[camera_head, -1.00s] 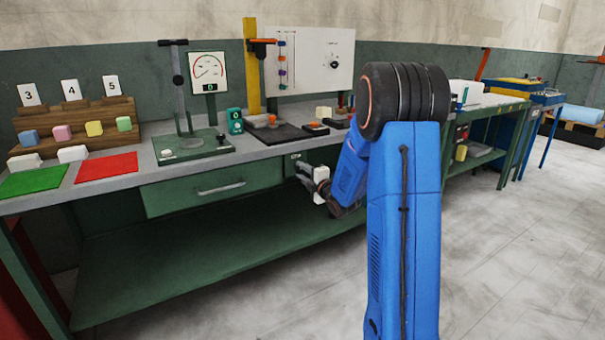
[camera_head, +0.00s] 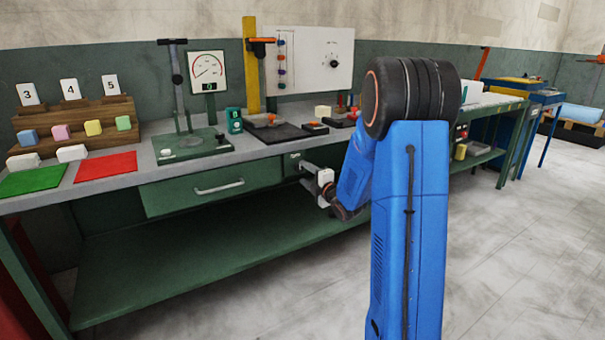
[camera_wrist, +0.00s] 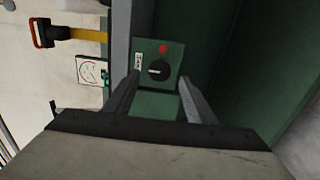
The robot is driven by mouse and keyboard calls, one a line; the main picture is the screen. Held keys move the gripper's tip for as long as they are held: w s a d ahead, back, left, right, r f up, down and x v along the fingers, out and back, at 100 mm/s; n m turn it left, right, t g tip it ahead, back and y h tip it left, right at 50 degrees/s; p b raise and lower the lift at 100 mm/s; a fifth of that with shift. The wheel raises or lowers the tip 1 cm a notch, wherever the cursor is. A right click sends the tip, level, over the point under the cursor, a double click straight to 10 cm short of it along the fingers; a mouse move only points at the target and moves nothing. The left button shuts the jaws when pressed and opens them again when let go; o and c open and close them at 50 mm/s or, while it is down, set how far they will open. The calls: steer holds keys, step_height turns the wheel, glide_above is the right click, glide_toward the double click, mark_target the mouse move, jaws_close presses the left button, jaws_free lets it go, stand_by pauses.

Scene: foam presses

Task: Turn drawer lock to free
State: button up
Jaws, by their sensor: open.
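The drawer lock (camera_wrist: 155,69) is a round black knob with a pale pointer line on a green plate (camera_wrist: 172,79) in the wrist view. A red dot (camera_wrist: 163,48) and a small white label (camera_wrist: 138,61) are on the plate beside it. My gripper (camera_wrist: 160,95) is open, its two fingers apart on either side of the view below the knob. It looks empty and apart from the knob. In the head view, my gripper (camera_head: 306,176) is at the bench front, right of the green drawer (camera_head: 212,190). There the lock is mostly hidden by my gripper and arm.
The drawer has a grey bar handle (camera_head: 219,187) and is shut. The bench top (camera_head: 262,143) carries a press stand (camera_head: 188,146), a gauge (camera_head: 207,70) and a green and a red mat (camera_head: 105,166). The floor in front is clear.

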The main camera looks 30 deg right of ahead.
steer(key=s, duration=1.4)
steer(key=shift+s+d, duration=0.25)
steer(key=s+a+m+g, duration=0.4)
steer(key=s+a+m, duration=0.2)
steer(key=s, duration=0.5)
steer(key=s+a+m+g, duration=0.4)
steer(key=s+a+m, duration=0.2)
steer(key=s+a, duration=0.3)
steer(key=s+a+m+g, duration=0.5)
steer(key=s+a+m, duration=0.1)
steer(key=s, duration=0.8)
steer(key=shift+a+m+h, duration=0.3)
steer(key=shift+a, duration=0.4)
